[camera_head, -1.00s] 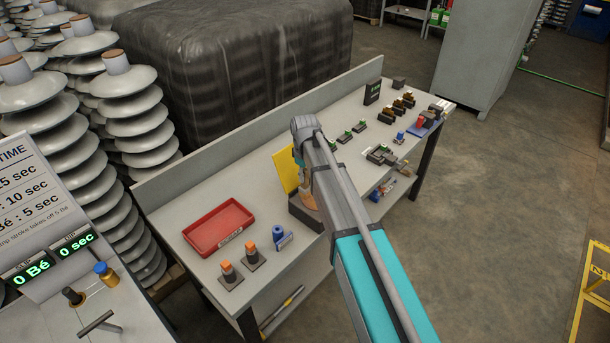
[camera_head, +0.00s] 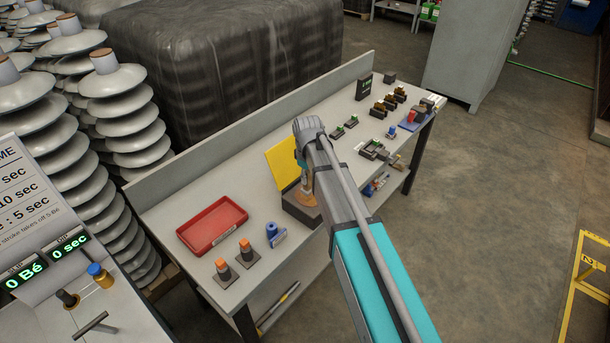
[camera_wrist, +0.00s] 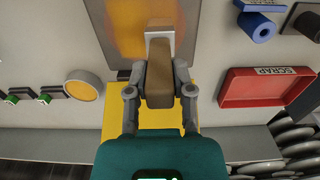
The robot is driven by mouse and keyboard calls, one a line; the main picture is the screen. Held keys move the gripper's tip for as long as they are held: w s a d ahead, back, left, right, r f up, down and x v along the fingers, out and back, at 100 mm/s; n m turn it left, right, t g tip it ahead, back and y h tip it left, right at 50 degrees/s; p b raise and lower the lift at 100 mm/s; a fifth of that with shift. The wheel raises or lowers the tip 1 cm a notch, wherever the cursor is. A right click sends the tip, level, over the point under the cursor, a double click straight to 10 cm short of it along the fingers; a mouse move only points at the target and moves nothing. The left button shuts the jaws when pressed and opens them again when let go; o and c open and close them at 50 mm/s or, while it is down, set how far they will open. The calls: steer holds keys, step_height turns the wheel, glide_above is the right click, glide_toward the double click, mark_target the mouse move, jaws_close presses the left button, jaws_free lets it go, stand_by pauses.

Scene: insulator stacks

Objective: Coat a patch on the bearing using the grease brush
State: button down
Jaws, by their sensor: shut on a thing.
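My gripper (camera_wrist: 159,80) is shut on the grease brush (camera_wrist: 160,82), gripping its brown handle; the brush's pale head points away from the palm in the wrist view. Beyond the head is a grey metal surface with a blurred yellow-orange patch (camera_wrist: 138,30), seemingly the bearing. I cannot tell whether the brush touches it. In the head view, my arm largely hides the gripper, above a dark block (camera_head: 297,210) on the bench. A round dish with yellow content (camera_wrist: 83,84) lies left in the wrist view.
A yellow panel (camera_head: 282,164) stands behind the block. A red scrap tray (camera_head: 212,226), a blue roll (camera_head: 273,234) and orange-topped pieces (camera_head: 245,247) are on the bench's near end. Several small parts occupy the far end. A raised back edge (camera_head: 260,123) borders the bench.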

steer(key=shift+s+d, duration=0.1)
stand_by(0.3)
steer(key=shift+s+d+f, duration=0.1)
steer(key=shift+s+d, duration=1.1)
steer(key=shift+d, duration=0.3)
steer(key=shift+a, duration=0.1)
steer(key=shift+w+a, duration=1.35)
steer(key=shift+a, duration=0.2)
steer(key=shift+w+a, duration=0.1)
steer(key=w+a, duration=0.2)
steer(key=a, duration=0.1)
steer(key=shift+w, duration=0.2)
